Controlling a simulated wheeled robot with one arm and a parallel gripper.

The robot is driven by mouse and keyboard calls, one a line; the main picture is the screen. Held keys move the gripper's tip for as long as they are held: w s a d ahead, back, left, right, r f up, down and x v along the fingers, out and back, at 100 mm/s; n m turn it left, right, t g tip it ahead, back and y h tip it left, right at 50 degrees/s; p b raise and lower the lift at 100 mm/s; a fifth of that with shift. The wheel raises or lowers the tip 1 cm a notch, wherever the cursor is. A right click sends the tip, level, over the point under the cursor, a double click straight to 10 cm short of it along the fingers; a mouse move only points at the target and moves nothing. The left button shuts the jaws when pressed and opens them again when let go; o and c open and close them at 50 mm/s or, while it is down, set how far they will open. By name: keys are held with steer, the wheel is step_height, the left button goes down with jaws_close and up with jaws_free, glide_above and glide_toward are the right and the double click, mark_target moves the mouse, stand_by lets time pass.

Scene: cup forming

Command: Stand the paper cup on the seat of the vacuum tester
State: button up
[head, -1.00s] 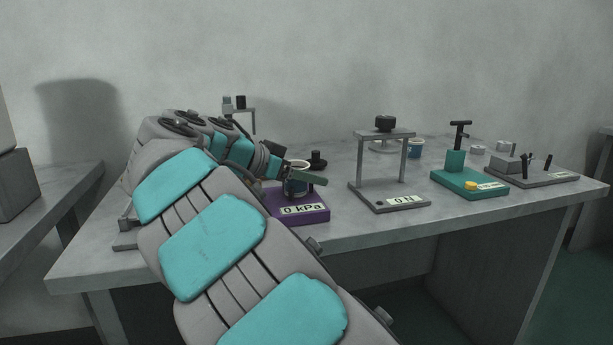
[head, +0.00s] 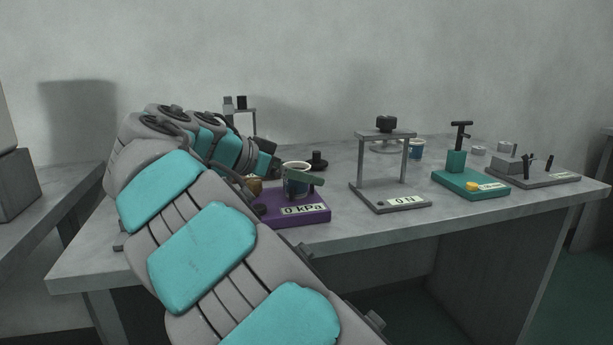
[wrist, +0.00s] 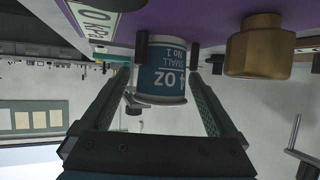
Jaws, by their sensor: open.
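The paper cup (head: 295,189) is blue with a white rim and stands upright over the purple vacuum tester (head: 300,219), whose display reads 0 kPa. In the wrist view the cup (wrist: 162,82) appears upside down, its base against the tester's purple top (wrist: 205,18). The seat under it is hidden, so exact centring cannot be told. My gripper (wrist: 160,74) is open, its fingers on either side of the cup with gaps showing. In the head view one finger crosses in front of the cup. A brass knob (wrist: 259,50) is beside the cup.
Farther right are a teal device (head: 470,184), a grey fixture (head: 530,177) and another blue cup (head: 416,150).

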steer(key=v, duration=0.7)
steer(key=shift+a, duration=0.15)
steer(key=shift+p+v, duration=0.85)
steer(key=shift+v, duration=0.2)
steer(key=shift+s, duration=0.1)
steer(key=shift+a, duration=0.1)
